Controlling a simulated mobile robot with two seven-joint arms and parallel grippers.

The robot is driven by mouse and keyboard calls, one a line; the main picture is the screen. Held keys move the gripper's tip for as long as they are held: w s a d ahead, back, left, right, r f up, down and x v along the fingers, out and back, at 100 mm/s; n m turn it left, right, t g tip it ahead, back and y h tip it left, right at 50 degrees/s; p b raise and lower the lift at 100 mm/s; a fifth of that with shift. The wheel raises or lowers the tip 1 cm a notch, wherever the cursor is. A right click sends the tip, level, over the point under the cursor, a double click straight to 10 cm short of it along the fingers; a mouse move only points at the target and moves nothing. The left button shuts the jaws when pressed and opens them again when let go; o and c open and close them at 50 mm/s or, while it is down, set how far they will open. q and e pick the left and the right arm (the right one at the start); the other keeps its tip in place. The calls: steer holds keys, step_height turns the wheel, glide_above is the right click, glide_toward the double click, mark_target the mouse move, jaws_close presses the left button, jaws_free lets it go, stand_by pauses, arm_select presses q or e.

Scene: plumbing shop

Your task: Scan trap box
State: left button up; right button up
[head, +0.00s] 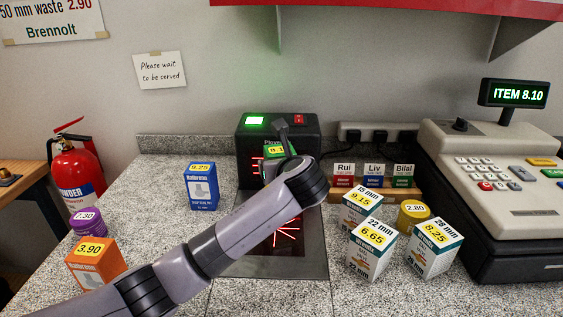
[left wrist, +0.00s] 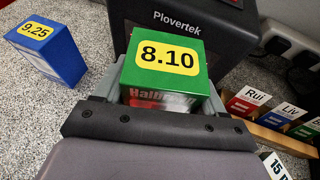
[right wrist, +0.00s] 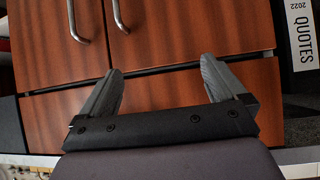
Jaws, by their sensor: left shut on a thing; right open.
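My left gripper (head: 281,150) is shut on a green box (left wrist: 165,60) with a yellow 8.10 label, held between its fingers in front of the black Plovertek scanner (head: 308,135). Most of the box is hidden behind my arm in the head view. A green screen (head: 255,121) on the scanner is lit, and red scan lines show on the plate (head: 318,255) below. The till display (head: 513,94) reads ITEM 8.10. A blue box (head: 201,186) marked 9.25, with a pale pipe-like picture, stands left of the scanner. My right gripper (right wrist: 162,90) is open and empty, facing wooden cabinet fronts.
An orange box (head: 95,262) and purple tub (head: 89,222) stand at the left. White boxes (head: 372,248) and a yellow tub (head: 412,215) stand right of the plate, before the till (head: 490,170). Name cards (head: 373,175) sit in a wooden rack (head: 400,193) behind them.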

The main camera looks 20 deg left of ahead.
arm_select(q)
steer(key=s+d+r, duration=0.3)
steer(key=s+r, duration=0.6)
steer(key=s, duration=0.2)
steer(key=shift+s+d+r, duration=0.25)
steer(key=shift+s, duration=0.05)
